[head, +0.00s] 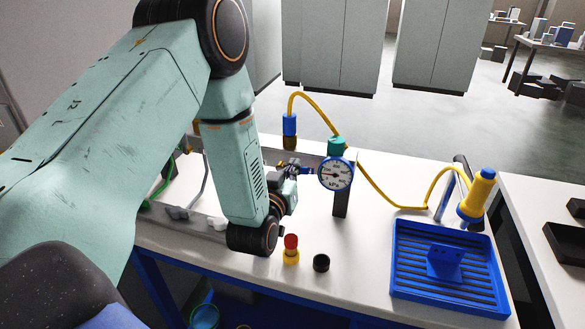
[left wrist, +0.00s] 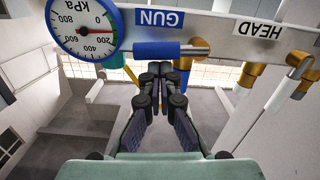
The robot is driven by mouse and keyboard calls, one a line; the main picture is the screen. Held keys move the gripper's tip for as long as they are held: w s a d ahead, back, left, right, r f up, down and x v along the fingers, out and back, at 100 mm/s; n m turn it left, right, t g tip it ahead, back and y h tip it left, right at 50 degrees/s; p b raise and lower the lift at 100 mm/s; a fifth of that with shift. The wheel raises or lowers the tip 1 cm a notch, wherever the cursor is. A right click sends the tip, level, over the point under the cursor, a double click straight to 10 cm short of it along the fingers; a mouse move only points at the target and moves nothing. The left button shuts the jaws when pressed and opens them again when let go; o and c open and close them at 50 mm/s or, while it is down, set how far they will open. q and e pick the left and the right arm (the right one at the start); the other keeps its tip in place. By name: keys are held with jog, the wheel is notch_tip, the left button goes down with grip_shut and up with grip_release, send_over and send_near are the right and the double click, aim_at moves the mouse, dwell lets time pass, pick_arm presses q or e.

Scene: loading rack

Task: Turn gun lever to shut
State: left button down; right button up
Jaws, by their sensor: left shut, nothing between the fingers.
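The gun lever (left wrist: 157,48) has a blue sleeve and lies level under the GUN label (left wrist: 158,18) in the left wrist view, which shows the panel upside down. Its metal end meets a brass fitting (left wrist: 183,62). My left gripper (left wrist: 160,68) is shut and empty, its fingertips close to the lever's sleeve; I cannot tell whether they touch. In the head view the left gripper (head: 306,170) is beside the pressure gauge (head: 336,174), small and partly hidden by my arm. The gauge (left wrist: 83,28) also shows in the left wrist view. My right gripper is not in view.
A HEAD label (left wrist: 258,30) and a metal lever (left wrist: 300,62) are beside the GUN section. A yellow hose (head: 385,195) runs to a yellow and blue gun (head: 478,195) by a blue tray (head: 405,285). A red-topped piece (head: 291,242) and black cap (head: 321,263) stand in front.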

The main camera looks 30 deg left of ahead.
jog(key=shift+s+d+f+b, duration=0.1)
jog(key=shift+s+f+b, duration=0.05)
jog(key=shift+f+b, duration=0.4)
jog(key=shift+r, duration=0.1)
